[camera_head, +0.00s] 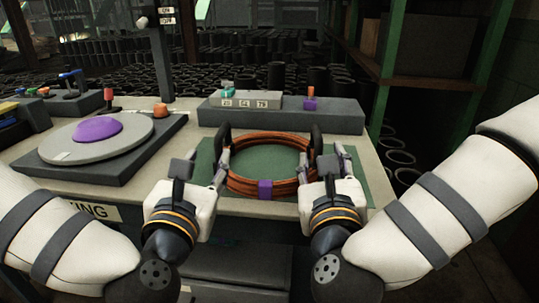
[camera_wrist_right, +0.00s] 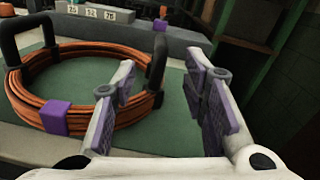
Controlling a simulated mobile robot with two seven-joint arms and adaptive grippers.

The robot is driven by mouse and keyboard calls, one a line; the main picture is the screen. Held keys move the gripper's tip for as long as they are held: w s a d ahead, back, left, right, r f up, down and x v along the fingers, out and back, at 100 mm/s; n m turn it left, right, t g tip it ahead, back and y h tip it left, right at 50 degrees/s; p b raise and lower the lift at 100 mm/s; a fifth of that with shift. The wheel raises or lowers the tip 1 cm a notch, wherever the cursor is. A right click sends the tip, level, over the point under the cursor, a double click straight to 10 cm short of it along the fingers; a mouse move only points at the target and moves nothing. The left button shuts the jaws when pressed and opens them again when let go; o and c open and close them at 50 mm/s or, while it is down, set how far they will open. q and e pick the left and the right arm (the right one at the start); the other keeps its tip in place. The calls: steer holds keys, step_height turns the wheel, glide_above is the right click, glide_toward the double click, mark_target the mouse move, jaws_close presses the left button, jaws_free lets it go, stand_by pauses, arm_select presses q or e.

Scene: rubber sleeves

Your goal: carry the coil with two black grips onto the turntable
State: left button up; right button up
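The orange coil (camera_head: 262,187) lies flat on a green mat (camera_head: 368,178), with a purple tie (camera_head: 265,189) at its front. Its two black grips stand upright, one at the left (camera_head: 224,136) and one at the right (camera_head: 316,143). My left gripper (camera_head: 222,165) is at the left grip, its fingers close together in the picture; I cannot tell if they touch it. My right gripper (camera_head: 325,164) is open near the right grip. In the right wrist view its fingers (camera_wrist_right: 165,105) are apart, with the right grip (camera_wrist_right: 158,62) showing beyond, between them. The turntable (camera_head: 60,150) stands at the left with a purple disc on top.
A grey block (camera_head: 340,115) with number tiles and small coloured parts lies behind the mat. A post with switch labels (camera_head: 160,50) stands behind the turntable. An orange-topped piece (camera_head: 160,110) sits at the turntable base's back corner. Green shelf posts rise at the right.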

mark_target(221, 135)
arm_select(q)
steer(key=w, duration=0.4)
steer(key=w+d, duration=0.1)
steer(key=w, duration=0.6)
steer(key=shift+w+d, duration=0.15)
steer(key=shift+w, duration=0.15)
arm_select(e)
steer(key=w, duration=0.7)
steer(key=w+d, duration=0.1)
steer(key=w, duration=0.3)
steer(key=shift+w+d, duration=0.1)
steer(key=shift+w, duration=0.2)
arm_select(q)
jaws_close()
arm_select(e)
jaws_close()
arm_select(q)
steer(key=shift+r, duration=0.1)
